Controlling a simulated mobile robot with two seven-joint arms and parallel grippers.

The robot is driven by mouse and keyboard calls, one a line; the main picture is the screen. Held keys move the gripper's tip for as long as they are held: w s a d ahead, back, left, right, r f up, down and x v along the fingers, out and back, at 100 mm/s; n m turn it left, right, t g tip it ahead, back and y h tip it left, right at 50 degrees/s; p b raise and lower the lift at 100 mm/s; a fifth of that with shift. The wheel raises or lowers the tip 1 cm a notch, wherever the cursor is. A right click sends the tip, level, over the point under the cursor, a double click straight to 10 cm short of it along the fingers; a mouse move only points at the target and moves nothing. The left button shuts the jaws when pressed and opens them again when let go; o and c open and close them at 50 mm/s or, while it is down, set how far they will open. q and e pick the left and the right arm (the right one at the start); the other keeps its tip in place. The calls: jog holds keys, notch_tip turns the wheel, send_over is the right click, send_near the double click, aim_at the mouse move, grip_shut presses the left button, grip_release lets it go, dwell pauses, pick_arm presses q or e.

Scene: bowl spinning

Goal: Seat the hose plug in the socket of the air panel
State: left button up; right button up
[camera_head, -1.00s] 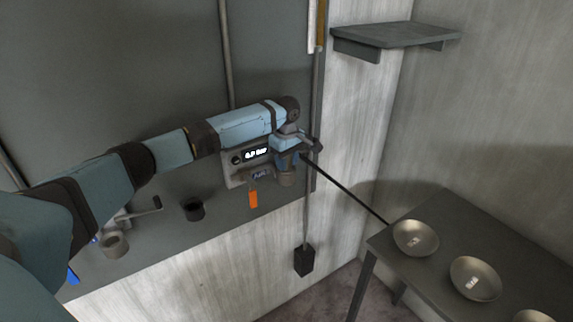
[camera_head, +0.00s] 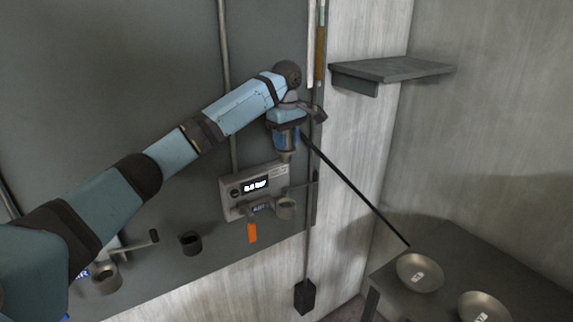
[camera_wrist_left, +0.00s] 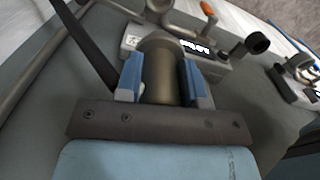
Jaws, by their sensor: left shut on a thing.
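My left gripper (camera_head: 286,135) is shut on the hose plug (camera_head: 287,156), a dark grey cylinder held between its blue fingers. The plug also shows in the left wrist view (camera_wrist_left: 159,72). A black hose (camera_head: 355,195) runs from beside the gripper down to the right. My right gripper is not in view.
A black round cup (camera_head: 191,243) and a handled fitting (camera_head: 106,279) sit to the left on the grey wall board. A dark table (camera_head: 390,287) with metal bowls (camera_head: 420,272) stands at right, below a wall shelf (camera_head: 390,69). A thin vertical rod (camera_head: 307,245) hangs beside the panel.

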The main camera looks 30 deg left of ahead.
pick_arm(q)
notch_tip(320, 180, up, 3)
jog(key=shift+f, duration=0.1)
jog(key=shift+r+p, duration=1.3)
jog(key=shift+p, duration=0.65)
jog(key=shift+r+p, duration=0.95)
jog(key=shift+p, duration=0.3)
jog(key=shift+f, duration=0.1)
